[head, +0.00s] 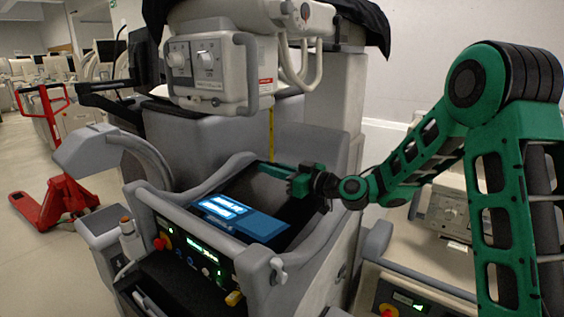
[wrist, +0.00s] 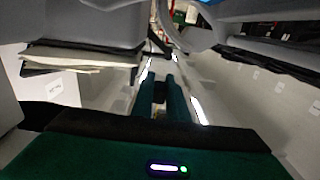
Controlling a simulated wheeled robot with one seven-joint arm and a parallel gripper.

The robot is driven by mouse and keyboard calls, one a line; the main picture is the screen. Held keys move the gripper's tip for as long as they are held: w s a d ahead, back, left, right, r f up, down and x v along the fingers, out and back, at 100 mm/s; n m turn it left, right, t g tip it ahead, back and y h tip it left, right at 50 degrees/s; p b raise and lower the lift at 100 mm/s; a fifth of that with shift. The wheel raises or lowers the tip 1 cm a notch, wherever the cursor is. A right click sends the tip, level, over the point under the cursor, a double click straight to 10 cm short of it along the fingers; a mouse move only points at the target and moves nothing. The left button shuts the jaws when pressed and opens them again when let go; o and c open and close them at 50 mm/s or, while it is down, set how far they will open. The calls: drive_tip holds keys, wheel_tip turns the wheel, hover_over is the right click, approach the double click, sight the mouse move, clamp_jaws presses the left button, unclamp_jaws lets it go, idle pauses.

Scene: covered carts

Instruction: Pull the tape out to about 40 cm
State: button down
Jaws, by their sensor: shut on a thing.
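The tape shows in the head view as a thin yellow strip (head: 271,130). It hangs straight down beside the white control box and ends at my fingers. My gripper (head: 264,167) reaches in from the right, with its green fingers level and shut at the strip's lower end. In the wrist view my gripper (wrist: 160,78) shows as two green fingers close together, pointing away; the tape cannot be made out there. The tape's case is not clearly visible, and the strip's upper end is lost under the machine.
The white control box (head: 210,72) with dials hangs above left. Below my gripper is the cart's dark tray with a blue-lit screen (head: 240,217) and a grey raised rim (head: 205,187). A red pallet jack (head: 55,190) stands far left. Another cart stands under my arm at right.

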drive_tip(key=shift+d+f, duration=0.15)
drive_tip(key=c, duration=1.7)
unclamp_jaws()
drive_tip(key=shift+d, duration=0.15)
drive_tip(key=shift+a, duration=0.2)
drive_tip(key=shift+s, duration=0.1)
drive_tip(key=v, duration=1)
drive_tip(key=shift+s+d, duration=0.25)
drive_tip(key=shift+d, duration=0.05)
